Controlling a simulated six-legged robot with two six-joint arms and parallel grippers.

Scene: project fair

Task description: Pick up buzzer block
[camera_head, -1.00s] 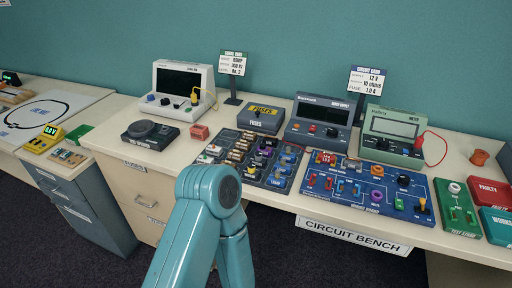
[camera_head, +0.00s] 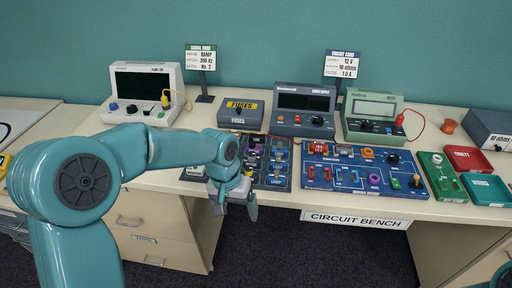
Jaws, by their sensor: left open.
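My left gripper (camera_head: 234,203) is open, with its fingers pointing down over the front left part of the dark parts tray (camera_head: 283,187). Nothing shows between its fingers. The tray holds small parts, among them a purple block (camera_head: 256,150) and several blue ones (camera_head: 278,166). I cannot tell which part is the buzzer block; the labels are too small to read. My left arm and gripper hide the tray's left side and the bench beside it. My right gripper is not in view.
The blue circuit board (camera_head: 345,190) lies right of the tray. Behind stand the fuses box (camera_head: 240,115), a blue meter (camera_head: 304,112) and a green meter (camera_head: 372,117). A red tray (camera_head: 467,160) and a teal tray (camera_head: 486,190) are at the right. The bench's front edge is close to the gripper.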

